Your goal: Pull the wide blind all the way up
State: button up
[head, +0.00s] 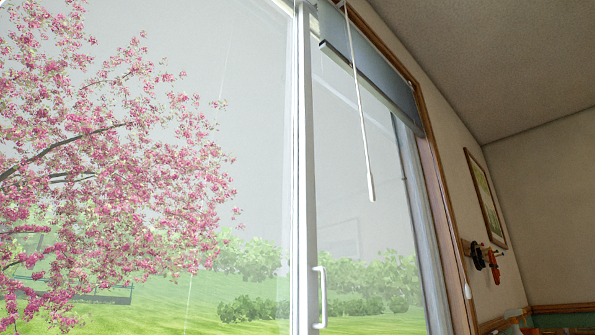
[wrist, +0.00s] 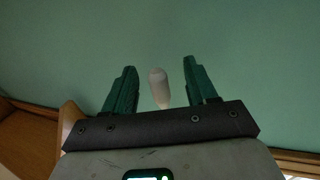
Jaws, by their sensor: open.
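In the head view a grey-blue blind (head: 368,66) hangs across the top of the right window pane, with its lower edge near the top of the glass. I cannot tell whether it is the wide one. A thin white pull cord with a white handle (head: 371,187) hangs in front of that pane. In the wrist view my gripper (wrist: 159,80) is open, its two green fingers apart. A white rounded pull handle (wrist: 159,88) stands in the gap between them, with clear space on both sides. I cannot tell whether it is the same handle. My gripper is outside the head view.
A teal surface (wrist: 70,40) fills most of the wrist view, with a wooden piece (wrist: 70,120) at the left. In the head view a white window frame (head: 302,150) with a handle (head: 321,295) stands mid-picture. A picture (head: 485,198) and wall hooks (head: 480,253) are at right.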

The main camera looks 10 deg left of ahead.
jog(key=shift+p+v, duration=1.7)
jog(key=shift+v, duration=0.8)
jog(key=shift+r, duration=0.1)
